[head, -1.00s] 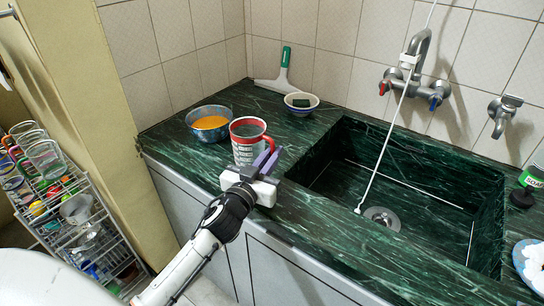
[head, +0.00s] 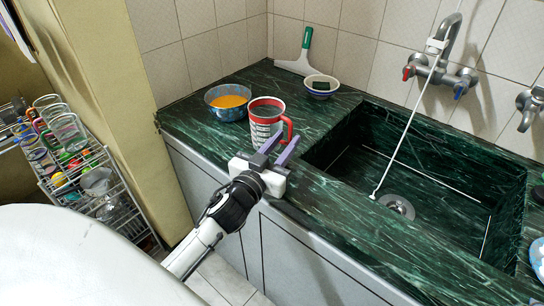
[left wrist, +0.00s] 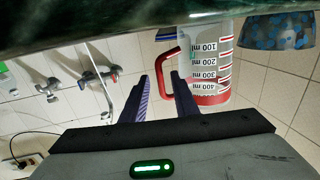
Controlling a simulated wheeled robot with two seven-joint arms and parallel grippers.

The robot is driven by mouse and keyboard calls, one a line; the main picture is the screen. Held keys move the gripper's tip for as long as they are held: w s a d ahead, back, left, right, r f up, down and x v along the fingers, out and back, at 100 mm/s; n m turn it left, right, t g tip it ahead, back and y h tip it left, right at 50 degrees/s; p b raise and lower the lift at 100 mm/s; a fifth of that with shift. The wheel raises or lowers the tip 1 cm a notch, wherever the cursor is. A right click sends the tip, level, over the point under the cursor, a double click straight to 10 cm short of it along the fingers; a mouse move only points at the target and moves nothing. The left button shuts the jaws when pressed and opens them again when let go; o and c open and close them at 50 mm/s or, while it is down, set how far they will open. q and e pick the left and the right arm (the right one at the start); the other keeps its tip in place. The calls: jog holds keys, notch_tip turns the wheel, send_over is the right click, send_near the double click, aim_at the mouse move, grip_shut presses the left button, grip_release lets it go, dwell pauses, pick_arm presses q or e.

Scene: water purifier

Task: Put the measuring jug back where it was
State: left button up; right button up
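The measuring jug (head: 264,122), red and white with a red handle, stands upright on the green marble counter (head: 330,205), left of the sink. In the left wrist view, which is upside down, the jug (left wrist: 215,62) shows its millilitre marks and its base at the counter. My left gripper (head: 284,146) is at the counter's front edge, just in front of the jug. Its two fingers are apart. In the left wrist view the handle lies at the fingertips (left wrist: 160,76), partly between them, and the fingers do not look closed on it. My right gripper is not in view.
A blue metal bowl of orange contents (head: 228,102) stands behind the jug to the left. A small bowl (head: 320,88) and a green-handled squeegee (head: 300,62) are at the back wall. The sink (head: 430,180) opens to the right. A wire rack (head: 85,180) stands at the left.

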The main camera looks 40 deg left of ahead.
pick_arm(q)
jog(key=s, duration=0.6)
jog(key=s+d, duration=0.1)
jog(key=s, duration=0.1)
jog(key=shift+s+b, duration=0.3)
jog(key=shift+s, duration=0.1)
